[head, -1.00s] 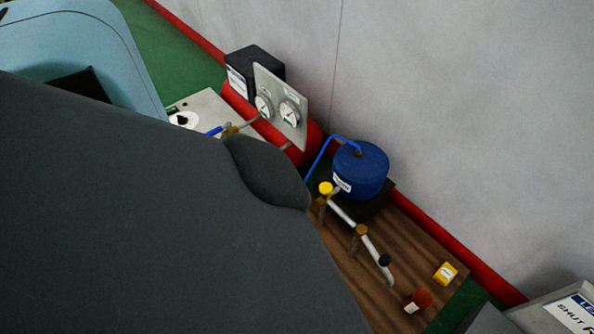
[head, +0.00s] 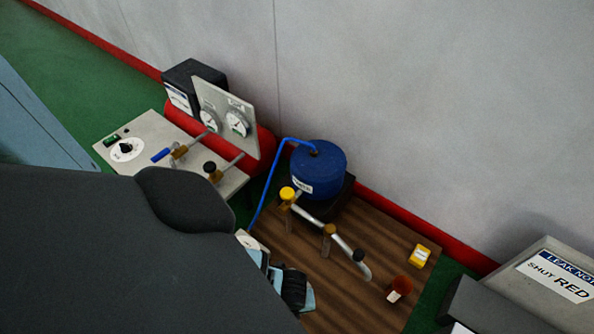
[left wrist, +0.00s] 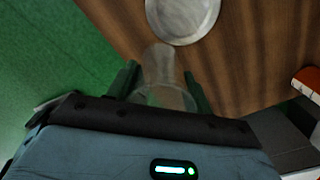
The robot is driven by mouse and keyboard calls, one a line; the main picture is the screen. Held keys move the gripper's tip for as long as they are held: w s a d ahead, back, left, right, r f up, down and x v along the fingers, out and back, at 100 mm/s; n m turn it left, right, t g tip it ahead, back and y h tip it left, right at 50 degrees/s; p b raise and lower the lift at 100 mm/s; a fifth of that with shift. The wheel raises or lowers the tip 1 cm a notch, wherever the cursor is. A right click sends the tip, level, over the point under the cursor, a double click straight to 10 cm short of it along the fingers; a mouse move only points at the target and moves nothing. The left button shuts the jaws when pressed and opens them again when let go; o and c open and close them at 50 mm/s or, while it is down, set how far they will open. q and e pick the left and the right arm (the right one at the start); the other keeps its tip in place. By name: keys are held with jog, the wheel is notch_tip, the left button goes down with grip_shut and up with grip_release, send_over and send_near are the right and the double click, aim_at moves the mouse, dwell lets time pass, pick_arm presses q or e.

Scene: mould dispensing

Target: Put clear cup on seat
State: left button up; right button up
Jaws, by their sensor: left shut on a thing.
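In the left wrist view a clear cup (left wrist: 160,75) is between the two dark green fingers of my left gripper (left wrist: 160,88), which is shut on it. The cup is see-through and its edges are faint. A round pale grey disc, which looks like the seat (left wrist: 183,18), lies on the wooden board just beyond the cup; I see nothing on its visible part. In the head view my left gripper (head: 290,285) shows only in part over the board's near left side, and my dark arm hides the cup and the disc. My right gripper is not in view.
A gauge panel (head: 225,115) stands at the left back. A sign (head: 558,275) is at right.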

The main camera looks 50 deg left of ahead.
pick_arm(q)
jog(key=w+a, duration=0.2)
jog(key=w+a+b, duration=0.1)
jog(key=shift+f, duration=0.25)
jog(key=shift+w+a, duration=0.35)
jog(key=shift+w+a+f+b, duration=0.15)
jog(key=shift+w+a+b, duration=0.55)
jog(key=shift+w+a, duration=0.15)
notch_tip(320, 180, down, 3)
jog(key=shift+s+d+r+b, duration=0.1)
jog(key=shift+s+d+b, duration=0.05)
jog(key=shift+b, duration=0.8)
jog(key=shift+f, duration=0.3)
